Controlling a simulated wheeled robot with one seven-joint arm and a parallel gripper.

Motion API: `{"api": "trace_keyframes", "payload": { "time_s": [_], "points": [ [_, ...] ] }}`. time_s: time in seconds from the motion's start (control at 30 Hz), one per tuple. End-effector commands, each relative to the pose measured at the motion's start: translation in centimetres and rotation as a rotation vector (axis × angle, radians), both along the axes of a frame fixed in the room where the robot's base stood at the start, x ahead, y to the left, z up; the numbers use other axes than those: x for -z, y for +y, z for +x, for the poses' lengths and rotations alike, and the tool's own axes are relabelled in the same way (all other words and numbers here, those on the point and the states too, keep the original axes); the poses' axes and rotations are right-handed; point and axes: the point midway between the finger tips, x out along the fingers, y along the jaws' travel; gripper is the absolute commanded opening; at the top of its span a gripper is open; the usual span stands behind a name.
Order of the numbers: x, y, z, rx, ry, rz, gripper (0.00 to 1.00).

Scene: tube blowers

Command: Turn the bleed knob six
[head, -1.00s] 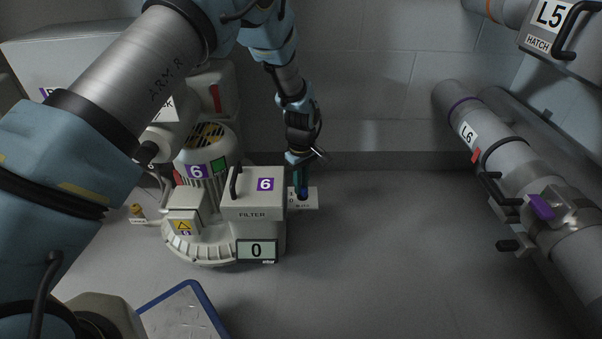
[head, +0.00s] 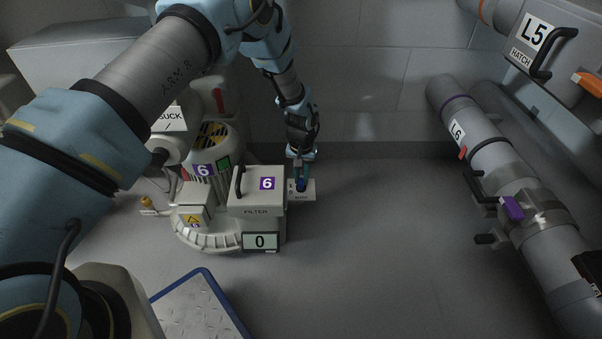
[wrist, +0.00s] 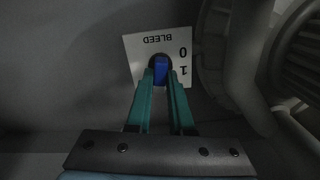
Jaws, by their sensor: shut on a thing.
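The bleed knob (wrist: 161,68) is a small blue knob on a white plate marked BLEED (wrist: 140,45), with the marks 0 and 1. The plate shows upside down in the wrist view. My gripper (wrist: 161,80) has its two teal fingers shut on the blue knob from both sides. In the head view my gripper (head: 301,180) reaches down beside the filter box (head: 257,188) of blower 6, and the plate (head: 308,191) shows next to that box. The fingers hide part of the knob. A display (head: 260,241) below the filter box reads 0.
Blower 6 (head: 212,135) stands left of the gripper, close to a grey back wall. Pipe L6 (head: 480,125) and hatch L5 (head: 550,45) are at the right. A blue-edged tread plate (head: 200,310) lies at the front. The middle floor is clear.

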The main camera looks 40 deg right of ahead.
Motion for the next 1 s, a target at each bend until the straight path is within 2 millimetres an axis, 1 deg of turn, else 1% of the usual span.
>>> {"api": "trace_keyframes", "payload": {
  "time_s": [0.2,0.4,0.9,0.93,1.0],
  "points": [
    [-0.01,0.10,-0.18,0.114,0.003,0.004,0.00],
    [0.03,0.07,-0.22,0.169,0.003,0.004,0.00],
    [0.09,0.08,-0.24,0.186,0.003,0.004,0.00],
    [0.09,0.08,-0.23,0.186,0.003,0.004,0.21],
    [0.08,0.07,-0.22,0.186,0.003,0.004,0.29]
  ]
}}
